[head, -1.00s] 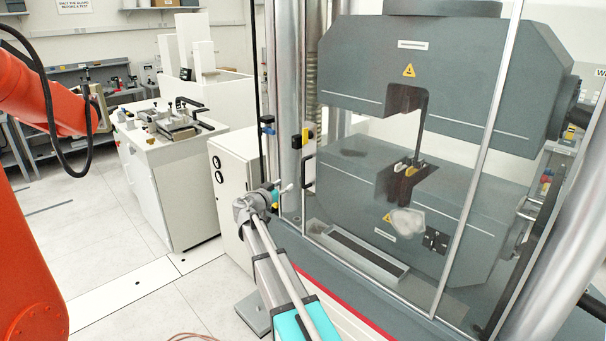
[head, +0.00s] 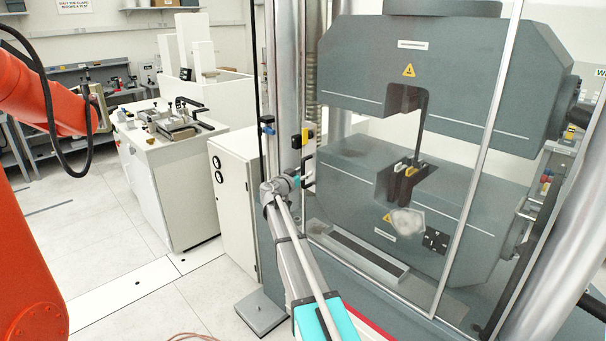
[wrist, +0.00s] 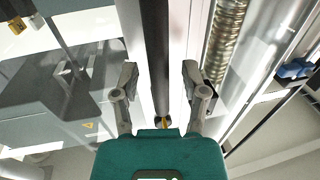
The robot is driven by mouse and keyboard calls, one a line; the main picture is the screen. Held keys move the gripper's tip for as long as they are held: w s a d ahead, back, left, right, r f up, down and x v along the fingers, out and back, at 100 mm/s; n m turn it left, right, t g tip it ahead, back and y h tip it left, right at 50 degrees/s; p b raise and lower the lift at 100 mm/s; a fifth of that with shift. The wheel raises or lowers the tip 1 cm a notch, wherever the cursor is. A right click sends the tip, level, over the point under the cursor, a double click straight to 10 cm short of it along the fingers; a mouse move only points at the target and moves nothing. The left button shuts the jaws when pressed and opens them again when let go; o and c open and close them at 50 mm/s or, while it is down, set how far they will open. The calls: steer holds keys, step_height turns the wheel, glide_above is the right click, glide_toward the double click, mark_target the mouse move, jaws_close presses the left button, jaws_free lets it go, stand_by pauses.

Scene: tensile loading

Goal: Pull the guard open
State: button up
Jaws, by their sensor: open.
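The guard is a clear panel in a metal frame (head: 478,165) and stands shut across the front of the test machine. Its black handle (head: 309,166) is on the left edge of the panel. My gripper (head: 300,181) is at the lower part of this handle and partly overlaps it. In the wrist view my gripper (wrist: 160,76) is open, with one finger on each side of a dark upright bar (wrist: 154,45), which looks like the handle. Gaps show between both fingers and the bar. I cannot tell how deep the bar sits between them.
Behind the guard are the machine's grey upper crosshead (head: 450,75) and lower block (head: 345,170). A white cabinet (head: 233,190) stands just left of my gripper. A bench with fixtures (head: 165,160) is further left. Floor at the left (head: 110,230) is clear.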

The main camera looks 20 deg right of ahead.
steer(key=shift+c, duration=0.3)
jaws_close()
steer(key=shift+s+d, duration=0.1)
